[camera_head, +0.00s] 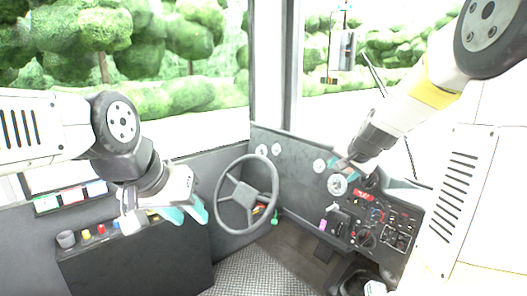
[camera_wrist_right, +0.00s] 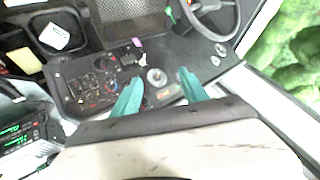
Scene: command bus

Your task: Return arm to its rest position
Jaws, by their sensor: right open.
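My left gripper (camera_head: 186,212) is in the head view at left of centre, left of the steering wheel and over the right end of a dark side console (camera_head: 130,258). Its two teal fingers are apart, with nothing seen between them. My right arm comes in from the upper right of the head view. Its gripper (camera_head: 342,163) is above the dashboard panel (camera_head: 372,222), near the round gauges. In the right wrist view the teal fingers of the right gripper (camera_wrist_right: 160,90) are wide apart and empty, with the panel (camera_wrist_right: 95,80) beyond them.
The steering wheel (camera_head: 247,194) stands between the two grippers; part of it also shows in the right wrist view (camera_wrist_right: 215,18). Buttons and knobs cover the panel. In the right wrist view, a device with green digits (camera_wrist_right: 22,135) is at lower left.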

